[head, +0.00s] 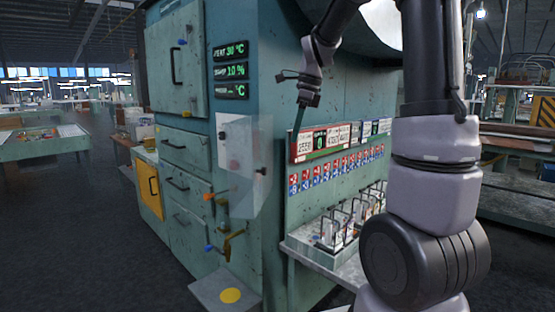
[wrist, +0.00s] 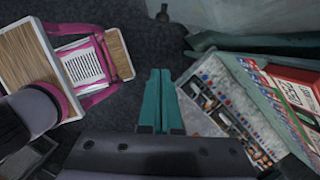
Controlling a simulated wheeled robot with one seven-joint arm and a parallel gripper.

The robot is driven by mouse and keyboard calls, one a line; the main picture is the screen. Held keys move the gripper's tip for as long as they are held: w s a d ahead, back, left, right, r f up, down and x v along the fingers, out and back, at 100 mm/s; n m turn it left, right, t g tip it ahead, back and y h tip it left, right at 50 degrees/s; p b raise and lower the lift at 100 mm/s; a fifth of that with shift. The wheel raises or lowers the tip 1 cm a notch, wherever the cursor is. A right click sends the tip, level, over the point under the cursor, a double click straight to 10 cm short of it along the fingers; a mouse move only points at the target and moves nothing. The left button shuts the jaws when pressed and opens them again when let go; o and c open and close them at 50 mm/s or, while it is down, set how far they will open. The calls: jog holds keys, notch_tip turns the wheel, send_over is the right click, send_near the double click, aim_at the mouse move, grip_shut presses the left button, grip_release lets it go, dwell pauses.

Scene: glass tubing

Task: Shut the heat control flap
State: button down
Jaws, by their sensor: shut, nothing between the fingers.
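The heat control flap (head: 252,180) is a clear, see-through panel on the front corner of the teal machine. It stands swung out from a white control plate (head: 231,143), so it is open. A small dark knob shows at its right side. My gripper (head: 301,128) is above and right of the flap, in front of the machine's right side, apart from the flap. Its teal fingers point down; in the wrist view the fingers (wrist: 160,72) lie together with nothing between them. I cannot clearly make out the flap in the wrist view.
The teal machine (head: 185,105) carries green displays (head: 231,71), drawers and levers. On its right side are a signboard (head: 325,140) and a shelf tray (head: 320,245) of metal parts. A grey step with a yellow disc (head: 230,295) stands at its foot. Floor at left is open.

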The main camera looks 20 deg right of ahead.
aim_at(258, 161)
jog(key=w+a+f, duration=0.2)
jog(key=a+f, duration=0.4)
jog(key=f, duration=0.3)
jog(key=shift+w+f, duration=0.15)
jog(key=shift+f, duration=0.15)
